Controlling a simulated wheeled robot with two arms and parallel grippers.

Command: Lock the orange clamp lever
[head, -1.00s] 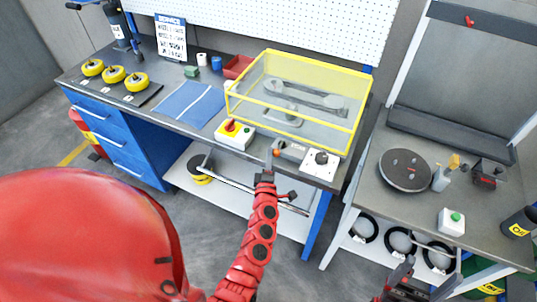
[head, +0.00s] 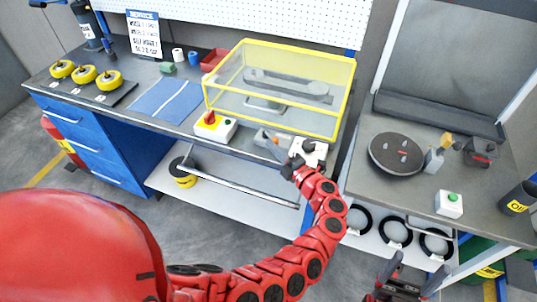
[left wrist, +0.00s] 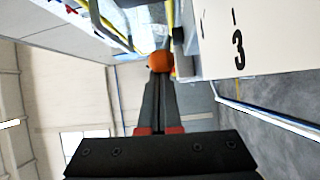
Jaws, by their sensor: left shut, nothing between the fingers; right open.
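The orange clamp lever (head: 276,142) is small in the head view, on a grey clamp at the front edge of the workbench, below the yellow-framed clear cover. Its round orange knob (left wrist: 161,62) shows in the left wrist view just past my left fingertips. My left gripper (head: 288,161) is shut and empty, close beside the lever's front right. In the left wrist view the fingers (left wrist: 159,78) point at the knob; I cannot tell whether they touch it. The lever's lower part is hidden. My right gripper (head: 415,268) is open and empty, low and away from the bench.
A white box with a black knob (head: 309,148) stands right of the clamp, close to my left gripper. A white box with a red switch (head: 211,120) stands left. The yellow-framed cover (head: 345,95) rises behind. A side table (head: 360,185) stands to the right.

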